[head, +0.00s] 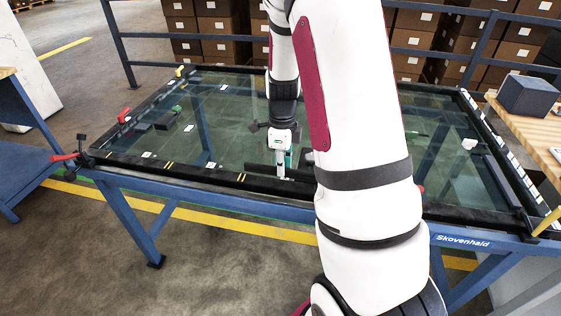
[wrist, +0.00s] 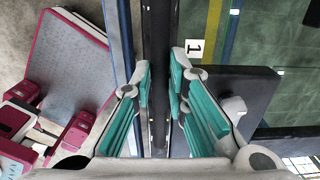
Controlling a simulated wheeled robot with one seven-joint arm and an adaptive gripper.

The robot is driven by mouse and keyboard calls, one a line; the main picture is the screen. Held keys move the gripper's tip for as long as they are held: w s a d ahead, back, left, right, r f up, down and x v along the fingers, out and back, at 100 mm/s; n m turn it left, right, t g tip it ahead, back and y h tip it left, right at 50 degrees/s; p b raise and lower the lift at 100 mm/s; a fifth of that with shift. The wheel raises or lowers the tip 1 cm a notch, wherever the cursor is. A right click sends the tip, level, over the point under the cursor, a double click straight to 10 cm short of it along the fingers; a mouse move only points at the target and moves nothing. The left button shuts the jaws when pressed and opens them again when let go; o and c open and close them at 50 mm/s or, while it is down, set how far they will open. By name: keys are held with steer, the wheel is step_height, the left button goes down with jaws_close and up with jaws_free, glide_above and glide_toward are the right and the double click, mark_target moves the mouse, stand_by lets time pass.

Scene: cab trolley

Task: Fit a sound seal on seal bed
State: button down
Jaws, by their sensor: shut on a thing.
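My gripper (head: 285,170) is over the near side of the glass-topped trolley, close above its front edge. In the wrist view its teal-padded fingers (wrist: 158,95) are shut on a long black strip, which looks like a seal (wrist: 156,40). The strip runs up the picture between the fingers. In the head view, a dark bar shows beside the fingertips, partly behind my arm. The black border (head: 215,175) along the trolley's front looks like the seal bed; it has yellow marks and white tags. I cannot tell whether the strip touches it.
Blue rails (head: 130,180) carry the glass. A red-handled clamp (head: 66,158) is at the near left corner. Small green (head: 177,109) and white (head: 468,143) items lie on the glass. A grey box (head: 527,95) stands on the right-hand bench. A dark block (wrist: 245,90) lies right of my fingers.

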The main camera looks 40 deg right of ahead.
steer(key=shift+f+b, duration=0.8)
steer(key=shift+f, duration=0.75)
steer(key=c, duration=1.5)
jaws_free()
step_height(320, 180, up, 12)
steer(key=shift+f, duration=0.1)
